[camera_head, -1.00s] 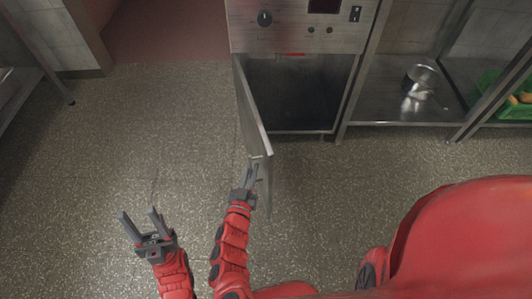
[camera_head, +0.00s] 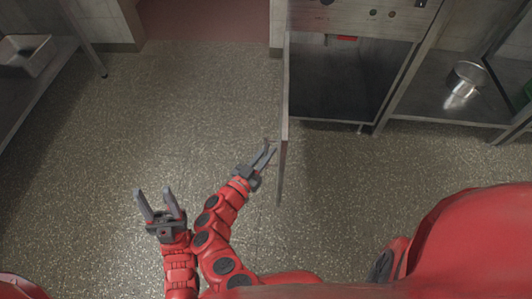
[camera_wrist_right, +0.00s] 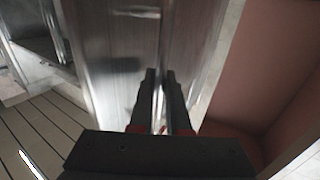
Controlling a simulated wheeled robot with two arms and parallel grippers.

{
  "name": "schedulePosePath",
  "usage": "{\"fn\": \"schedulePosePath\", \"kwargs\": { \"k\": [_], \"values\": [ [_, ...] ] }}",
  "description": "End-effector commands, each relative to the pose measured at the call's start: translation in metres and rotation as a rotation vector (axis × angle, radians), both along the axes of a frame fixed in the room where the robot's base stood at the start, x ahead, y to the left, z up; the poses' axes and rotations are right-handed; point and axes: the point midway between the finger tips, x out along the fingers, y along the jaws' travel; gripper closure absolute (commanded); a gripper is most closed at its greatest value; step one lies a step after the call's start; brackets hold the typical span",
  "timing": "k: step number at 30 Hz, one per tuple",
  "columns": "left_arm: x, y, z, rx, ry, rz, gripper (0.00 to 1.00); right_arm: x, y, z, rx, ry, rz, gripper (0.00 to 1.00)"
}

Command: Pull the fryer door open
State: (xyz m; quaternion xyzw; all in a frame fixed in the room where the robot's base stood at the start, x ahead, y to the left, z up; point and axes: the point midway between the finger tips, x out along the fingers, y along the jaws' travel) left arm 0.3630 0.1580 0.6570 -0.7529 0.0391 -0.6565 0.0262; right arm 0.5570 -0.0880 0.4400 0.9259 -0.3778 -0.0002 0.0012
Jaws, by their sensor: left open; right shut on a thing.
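The fryer (camera_head: 355,22) is a steel cabinet at the top right of the head view, with its dark inside (camera_head: 345,80) showing. Its door (camera_head: 284,130) stands wide open, seen nearly edge-on and pointing toward me. My right gripper (camera_head: 267,157) is at the left face of the door, near its free end, shut on the door handle (camera_head: 268,144), which is mostly hidden. In the right wrist view the fingers (camera_wrist_right: 160,78) are close together in front of a shiny metal panel (camera_wrist_right: 120,45). My left gripper (camera_head: 160,193) is open and empty over the floor to the left.
A steel shelf (camera_head: 425,103) with a metal pot (camera_head: 466,78) stands right of the fryer. Another steel table (camera_head: 50,75) with a pan (camera_head: 25,54) is at the far left. The speckled floor (camera_head: 180,100) between is clear.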

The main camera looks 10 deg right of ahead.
Motion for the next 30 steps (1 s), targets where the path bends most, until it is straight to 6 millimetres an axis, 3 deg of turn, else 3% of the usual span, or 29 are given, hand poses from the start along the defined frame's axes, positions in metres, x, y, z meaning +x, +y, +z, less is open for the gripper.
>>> {"fn": "schedulePosePath", "kwargs": {
  "k": [8,9,14,23,30],
  "values": [
    [0.000,0.000,0.000,0.000,0.000,0.000,0.50,-0.002,0.002,-0.001,0.001,0.002,0.002,1.00],
    [0.000,0.000,0.000,0.000,0.000,0.000,0.50,-0.002,0.002,-0.001,0.001,0.003,0.002,0.82],
    [0.000,0.000,0.000,0.001,0.000,0.000,0.50,-0.001,0.002,-0.001,0.002,0.002,0.003,0.55],
    [0.000,0.000,0.003,-0.001,0.001,-0.001,0.50,-0.001,0.001,0.002,0.002,0.002,0.003,0.55],
    [0.005,-0.001,0.032,-0.037,0.027,-0.005,0.50,-0.003,-0.011,0.029,0.000,0.003,0.003,0.55]
  ]
}}
